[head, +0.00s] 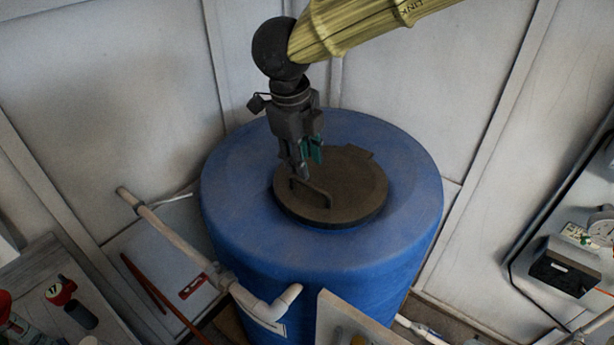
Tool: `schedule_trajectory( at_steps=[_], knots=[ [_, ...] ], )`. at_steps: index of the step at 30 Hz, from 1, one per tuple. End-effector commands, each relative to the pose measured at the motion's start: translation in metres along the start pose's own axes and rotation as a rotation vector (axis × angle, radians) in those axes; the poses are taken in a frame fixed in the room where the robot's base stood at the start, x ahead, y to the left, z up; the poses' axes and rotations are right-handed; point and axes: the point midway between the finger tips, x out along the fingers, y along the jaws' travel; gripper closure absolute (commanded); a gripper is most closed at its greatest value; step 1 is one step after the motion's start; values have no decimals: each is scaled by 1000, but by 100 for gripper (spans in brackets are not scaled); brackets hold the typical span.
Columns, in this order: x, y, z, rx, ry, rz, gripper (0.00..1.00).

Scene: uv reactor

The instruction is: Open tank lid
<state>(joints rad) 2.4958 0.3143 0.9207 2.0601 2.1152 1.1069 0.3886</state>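The blue tank (270,245) stands upright in the middle of the head view. Its round dark brown lid (350,195) lies flat on the tank's top. A bar handle (318,188) stands on the lid's left part. My gripper (307,168) comes down from above, with its fingertips just above or at the handle. Part of the lid's far left edge is hidden behind the gripper. The two fingers overlap in this view, so I cannot tell how far apart they are or whether they touch the handle.
White wall panels (110,90) stand close behind the tank. A pale pipe (170,232) runs at the tank's front left. A bench with a red-handled item (61,291) is at the lower left. A dark box (568,266) and a gauge (601,228) are at the right.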

Motion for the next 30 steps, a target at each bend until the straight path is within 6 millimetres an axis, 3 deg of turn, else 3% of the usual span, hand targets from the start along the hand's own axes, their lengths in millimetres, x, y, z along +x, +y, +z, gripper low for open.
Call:
schedule_trajectory(
  at_steps=[6, 12, 30],
  knots=[
    [-36, -1, 1, 1, -1, 0, 68],
    [-52, 0, 0, 1, 0, 1, 68],
    [-56, 0, 0, 0, 1, 1, 68]
  ],
)
